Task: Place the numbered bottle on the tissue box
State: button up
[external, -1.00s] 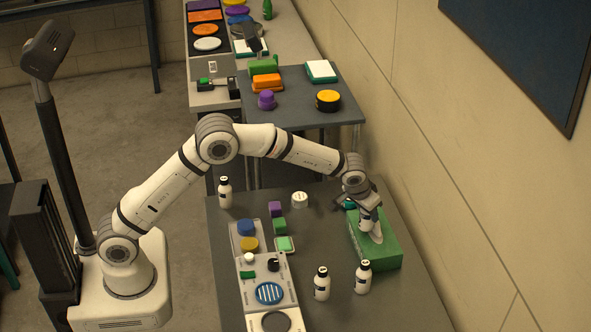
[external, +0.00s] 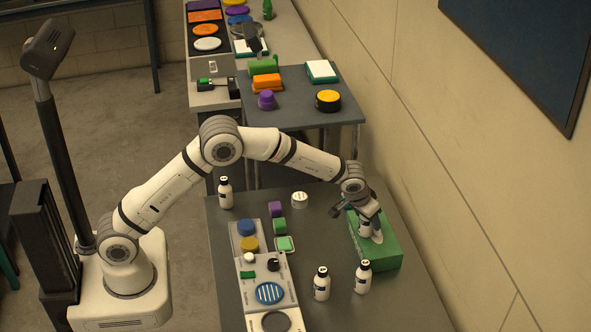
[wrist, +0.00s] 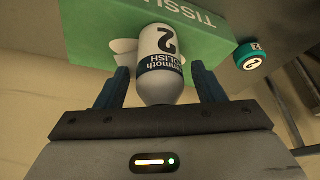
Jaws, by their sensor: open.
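The numbered bottle (wrist: 162,60), white with a dark "2" and "mammoth POLISH" on its label, shows in the wrist view with one end against the green tissue box (wrist: 100,25). In the external view the bottle (external: 366,222) is partly covered by my gripper (external: 366,207), above the tissue box (external: 385,252). In the wrist view my gripper (wrist: 161,82) is open, with a blue finger on each side of the bottle and gaps between. White tissue (wrist: 124,50) sticks out beside the bottle.
Two similar bottles (external: 321,284) (external: 362,277) stand in front of the box, and another (external: 225,193) is at the table's far left. A control panel (external: 250,292) lies left. A teal round item marked 2 (wrist: 249,56) is beside the box. The wall is close on the right.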

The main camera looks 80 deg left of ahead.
jog(key=s+d+r+m+b, duration=0.1)
jog(key=s+d+r+b, duration=0.15)
jog(key=s+r, duration=1.3)
jog(key=s+d+m+h, duration=0.1)
jog(key=s+m, duration=0.1)
jog(key=s, duration=1.3)
jog(key=s+d+f+m+h, duration=0.1)
jog(key=s+d+m, duration=0.1)
jog(key=s, duration=1.4)
jog(key=shift+s+d+f+g, duration=0.15)
jog(key=shift+d+f+g, duration=0.05)
jog(key=shift+f+g, duration=0.1)
